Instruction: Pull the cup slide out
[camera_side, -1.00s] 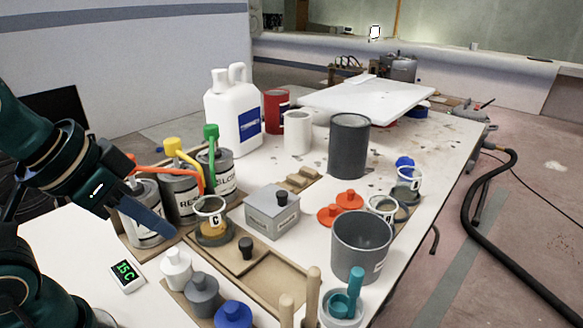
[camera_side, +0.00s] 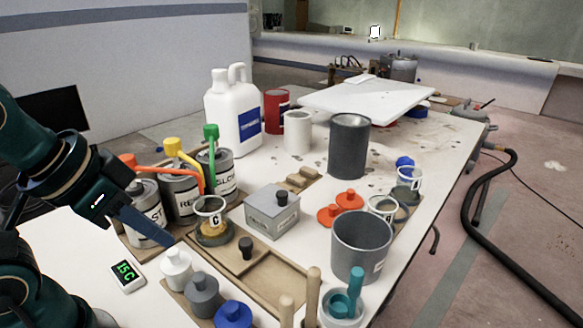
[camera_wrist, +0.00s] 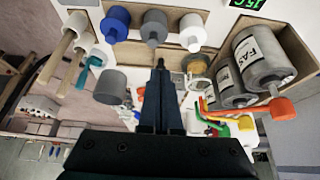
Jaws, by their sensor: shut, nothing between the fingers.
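The cup slide is a wooden piece with a black knob (camera_side: 246,248), lying in a shallow wooden track (camera_side: 270,272) on the table. A small clear cup marked C (camera_side: 210,210) with amber contents stands at the track's far left end, on a dark round base. My gripper (camera_side: 170,242) is shut and empty, pointing down and right, left of the cup and the knob and apart from both. In the wrist view my shut fingers (camera_wrist: 160,66) reach toward the wooden tray edge; the cup's surroundings are partly hidden behind them.
White (camera_side: 176,268), grey (camera_side: 202,294) and blue (camera_side: 233,315) knobbed pieces stand in front of the track. Labelled cans with coloured spouts (camera_side: 180,195) stand behind my gripper. A grey box (camera_side: 272,212) and a grey bucket (camera_side: 361,250) lie to the right.

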